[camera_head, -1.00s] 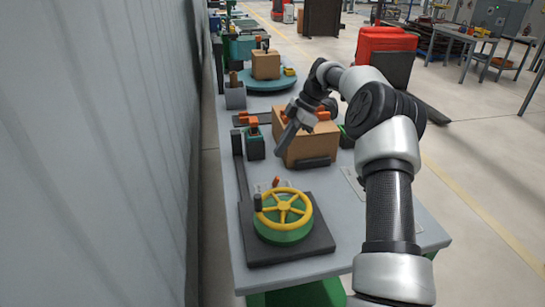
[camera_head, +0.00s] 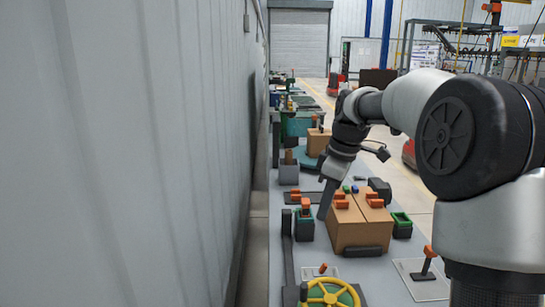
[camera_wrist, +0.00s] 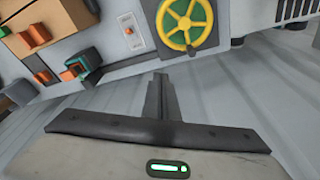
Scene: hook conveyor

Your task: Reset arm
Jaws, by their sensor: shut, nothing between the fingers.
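My gripper (camera_head: 325,200) is shut and empty. In the head view its dark fingers point down, just left of a cardboard box (camera_head: 350,232) with orange clips. I cannot tell whether they touch the box. In the wrist view the fingers (camera_wrist: 160,95) are together, with grey metal behind them and nothing held. My arm reaches in from the right, with its large dark joint close to the camera.
A yellow handwheel (camera_head: 332,292) is at the bottom of the head view, and also shows in the wrist view (camera_wrist: 187,20). A green-lined bin (camera_head: 402,226) stands right of the box. A grey corrugated wall (camera_head: 130,150) fills the left side.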

